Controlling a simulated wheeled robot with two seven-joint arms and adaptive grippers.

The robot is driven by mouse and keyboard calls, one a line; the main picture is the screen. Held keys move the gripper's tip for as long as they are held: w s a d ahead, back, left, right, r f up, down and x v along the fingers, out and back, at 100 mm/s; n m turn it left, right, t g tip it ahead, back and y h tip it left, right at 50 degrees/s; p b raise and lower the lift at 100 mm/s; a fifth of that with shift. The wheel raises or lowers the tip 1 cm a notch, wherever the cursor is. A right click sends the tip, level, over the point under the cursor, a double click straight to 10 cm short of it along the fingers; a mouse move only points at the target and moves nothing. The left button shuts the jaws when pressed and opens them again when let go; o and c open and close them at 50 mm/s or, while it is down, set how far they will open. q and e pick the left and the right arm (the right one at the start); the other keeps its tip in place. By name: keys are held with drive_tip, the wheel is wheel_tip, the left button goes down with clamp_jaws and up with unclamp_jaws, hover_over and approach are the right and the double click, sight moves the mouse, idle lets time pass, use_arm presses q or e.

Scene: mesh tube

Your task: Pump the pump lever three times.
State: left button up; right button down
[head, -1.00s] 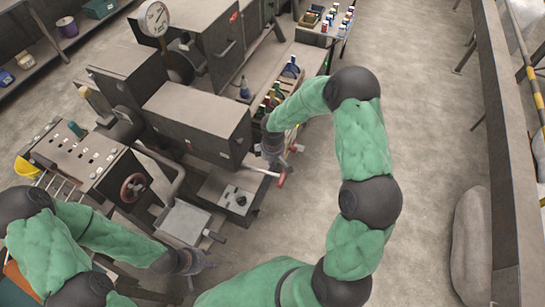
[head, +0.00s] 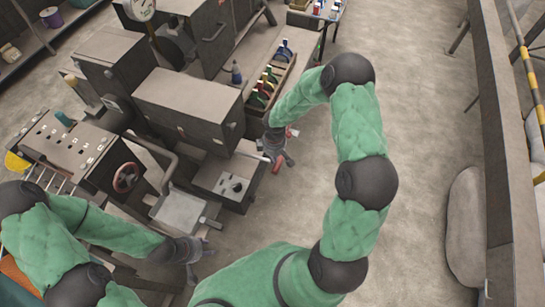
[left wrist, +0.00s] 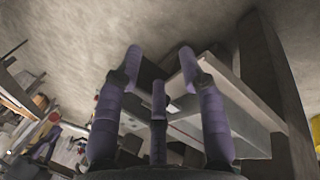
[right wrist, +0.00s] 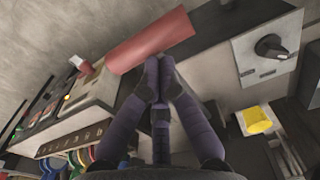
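The pump lever shows as a red cylindrical handle (right wrist: 150,42) in the right wrist view, just beyond my right fingertips. In the head view the red handle (head: 279,165) is partly hidden by my right gripper (head: 280,155), which is beside it. My right gripper (right wrist: 159,75) has its fingers drawn together, with nothing visible between them. Its tips overlap the handle's lower edge; I cannot tell whether they touch. My left gripper (head: 203,248) is empty, beside the machine's near end. In the left wrist view its fingers (left wrist: 165,70) are spread apart.
A grey metal box (head: 185,105) and a control box with a dark knob (head: 228,183) stand left of my right gripper. A red handwheel (head: 126,177) and a grey tray (head: 180,210) are nearer my left arm.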

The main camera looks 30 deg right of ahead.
drive_tip(key=f+b, duration=0.2)
drive_tip(key=f, duration=0.1)
drive_tip(key=f+b, duration=0.3)
drive_tip(key=s+f+b, duration=0.1)
drive_tip(key=f+b, duration=0.2)
drive_tip(key=shift+d+f, duration=0.25)
drive_tip(key=shift+f, duration=0.05)
drive_tip(key=shift+s+f, duration=0.1)
drive_tip(key=r+p, duration=0.1)
drive_tip(key=r, duration=0.3)
drive_tip(key=r+p, duration=0.1)
drive_tip(key=shift+w+r+p, duration=0.35)
drive_tip(key=shift+r, duration=0.05)
wheel_tip(320, 180, up, 8)
drive_tip(key=s+d, duration=0.2)
drive_tip(key=s, duration=0.1)
drive_tip(key=shift+d+f+p, duration=0.15)
drive_tip(key=shift+p, duration=0.3)
